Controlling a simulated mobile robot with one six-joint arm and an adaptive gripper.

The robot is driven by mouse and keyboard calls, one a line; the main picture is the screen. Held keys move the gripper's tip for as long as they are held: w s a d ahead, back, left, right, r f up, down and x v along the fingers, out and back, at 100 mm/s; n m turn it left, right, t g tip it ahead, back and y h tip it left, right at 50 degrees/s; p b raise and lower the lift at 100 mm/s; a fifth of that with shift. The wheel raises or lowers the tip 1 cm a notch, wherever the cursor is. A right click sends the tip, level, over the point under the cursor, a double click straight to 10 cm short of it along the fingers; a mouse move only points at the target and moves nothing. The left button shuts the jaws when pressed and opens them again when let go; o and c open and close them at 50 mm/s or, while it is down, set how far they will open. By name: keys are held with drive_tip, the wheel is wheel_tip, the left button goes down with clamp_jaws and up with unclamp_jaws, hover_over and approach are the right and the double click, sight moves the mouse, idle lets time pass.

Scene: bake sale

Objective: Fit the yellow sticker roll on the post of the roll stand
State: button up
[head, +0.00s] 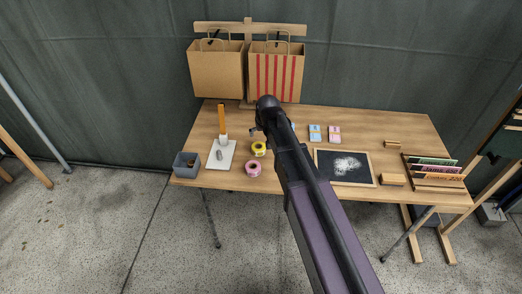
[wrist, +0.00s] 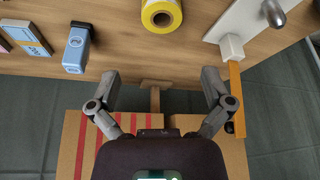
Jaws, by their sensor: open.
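The yellow sticker roll (head: 259,149) lies on the table left of my arm, just behind a pink roll. In the wrist view the yellow roll (wrist: 161,14) is at the top edge, partly cut off, with its hollow core visible. My gripper (wrist: 160,75) is open and empty, apart from the roll.
The pink roll (head: 253,169) is near the front edge. A grey bin (head: 186,165) stands at the left corner. Two paper bags (head: 216,75) hang behind the table. A chalkboard (head: 344,168), small cards (head: 334,134) and a sign rack (head: 433,173) occupy the right side.

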drive_tip(key=b, duration=0.7)
approach(259, 147)
drive_tip(key=shift+x, duration=1.5)
drive_tip(key=shift+s, duration=0.2)
drive_tip(key=shift+f, duration=0.1)
drive_tip(key=shift+b+x, duration=2.55)
drive_tip(key=shift+x, duration=0.05)
drive_tip(key=shift+s+a, duration=0.15)
drive_tip(key=c, duration=0.9)
